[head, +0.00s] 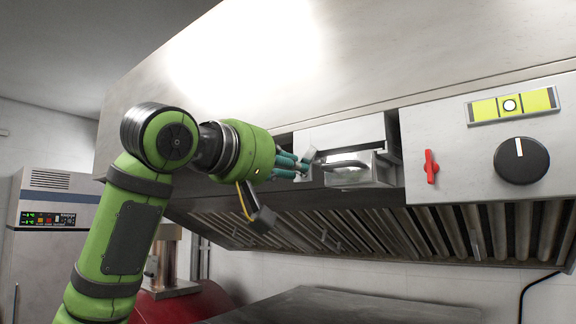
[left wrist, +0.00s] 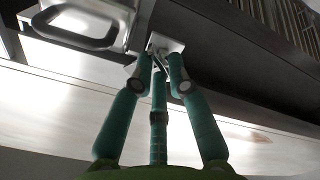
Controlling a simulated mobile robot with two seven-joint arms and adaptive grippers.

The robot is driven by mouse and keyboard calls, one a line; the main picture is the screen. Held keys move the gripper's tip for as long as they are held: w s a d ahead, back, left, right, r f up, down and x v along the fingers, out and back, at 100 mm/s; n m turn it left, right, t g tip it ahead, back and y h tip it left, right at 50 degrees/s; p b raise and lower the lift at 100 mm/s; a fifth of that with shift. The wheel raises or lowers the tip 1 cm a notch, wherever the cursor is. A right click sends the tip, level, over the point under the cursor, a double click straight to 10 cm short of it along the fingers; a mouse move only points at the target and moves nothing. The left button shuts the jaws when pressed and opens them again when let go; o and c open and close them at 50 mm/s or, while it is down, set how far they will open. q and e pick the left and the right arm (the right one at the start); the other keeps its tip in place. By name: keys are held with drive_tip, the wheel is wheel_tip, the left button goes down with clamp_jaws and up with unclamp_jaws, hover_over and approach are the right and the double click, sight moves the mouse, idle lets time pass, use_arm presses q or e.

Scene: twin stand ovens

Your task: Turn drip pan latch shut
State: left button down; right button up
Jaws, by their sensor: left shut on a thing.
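The drip pan (head: 368,168) is a pale metal box with a loop handle on its front, set in an opening under the range hood. Its handle (left wrist: 75,38) fills the upper left of the left wrist view. The latch (head: 310,155) is a small light metal plate just left of the pan. It also shows in the left wrist view (left wrist: 172,44), tilted, at the fingertips. My left gripper (head: 300,166) has its teal fingers shut on the latch; they partly hide it. My right gripper is in neither view.
A panel right of the pan carries a red switch (head: 431,167), a black knob (head: 521,160) and a yellow indicator (head: 512,105). Slatted filters (head: 440,232) run below the hood. A flat dark top (head: 340,307) lies underneath, with open space between.

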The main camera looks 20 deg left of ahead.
use_arm(q)
drive_tip(key=m, duration=0.6)
drive_tip(key=m+p, duration=0.1)
drive_tip(key=m, duration=0.3)
drive_tip(key=shift+w+f, duration=0.1)
drive_tip(key=shift+f, duration=0.15)
idle(0.4)
drive_tip(key=c, duration=1.4)
unclamp_jaws()
drive_tip(key=shift+o, duration=0.7)
drive_tip(key=shift+a, duration=0.1)
drive_tip(key=shift+r, duration=0.1)
drive_tip(key=v, duration=1.2)
